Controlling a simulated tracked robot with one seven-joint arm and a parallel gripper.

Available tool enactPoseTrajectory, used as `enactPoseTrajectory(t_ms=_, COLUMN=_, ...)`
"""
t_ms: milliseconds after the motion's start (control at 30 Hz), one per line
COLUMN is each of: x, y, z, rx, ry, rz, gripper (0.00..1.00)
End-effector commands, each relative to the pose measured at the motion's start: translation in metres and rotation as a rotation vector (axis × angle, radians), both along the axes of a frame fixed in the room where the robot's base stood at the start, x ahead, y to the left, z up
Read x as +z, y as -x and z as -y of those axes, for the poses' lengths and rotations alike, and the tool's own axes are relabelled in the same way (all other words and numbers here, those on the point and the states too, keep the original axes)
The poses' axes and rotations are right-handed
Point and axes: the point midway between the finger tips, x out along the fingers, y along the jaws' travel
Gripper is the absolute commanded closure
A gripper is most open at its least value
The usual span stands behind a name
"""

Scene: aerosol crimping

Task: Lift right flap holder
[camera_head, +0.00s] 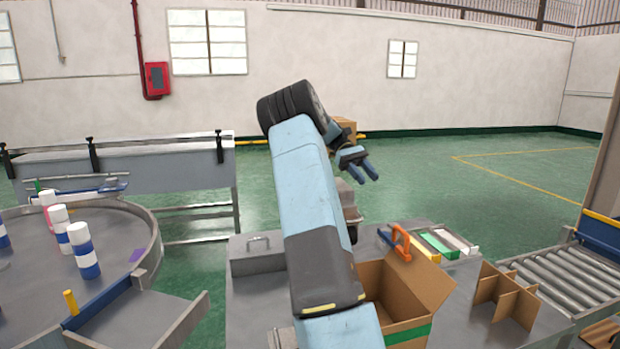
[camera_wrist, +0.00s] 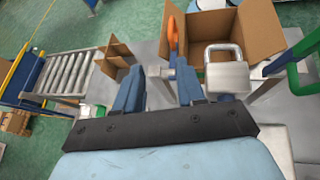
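An orange flap holder (camera_head: 401,243) sits at the far edge of the open cardboard box (camera_head: 432,284). In the wrist view the orange flap holder (camera_wrist: 172,35) shows at the left edge of the box (camera_wrist: 240,34), beyond my fingertips. My gripper (camera_head: 366,172) is raised above and beyond the table in the head view. In the wrist view my gripper (camera_wrist: 160,74) has its two blue fingers spread apart with nothing between them. My arm hides the left part of the box in the head view.
A cardboard divider (camera_head: 505,295) stands right of the box, near a roller conveyor (camera_head: 565,280). Coloured trays (camera_head: 440,244) lie behind the box. A grey handled case (camera_head: 258,254) is at the table's left. A metal handled block (camera_wrist: 226,70) shows close to the right finger.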

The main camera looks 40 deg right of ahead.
Motion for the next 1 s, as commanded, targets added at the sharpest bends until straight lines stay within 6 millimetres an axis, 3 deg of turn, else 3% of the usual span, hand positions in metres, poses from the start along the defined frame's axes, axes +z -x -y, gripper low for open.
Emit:
enactPoseTrajectory(t_ms=367, x=0.007, y=0.004, z=-0.011, rx=0.018, ry=0.004, rz=0.054, gripper=0.61)
enactPoseTrajectory(t_ms=667, x=0.026, y=0.02, z=-0.061, rx=0.093, ry=0.022, rz=0.289, gripper=0.61)
enactPoseTrajectory(t_ms=1000, x=0.042, y=0.038, z=-0.135, rx=0.164, ry=0.043, rz=0.569, gripper=0.61)
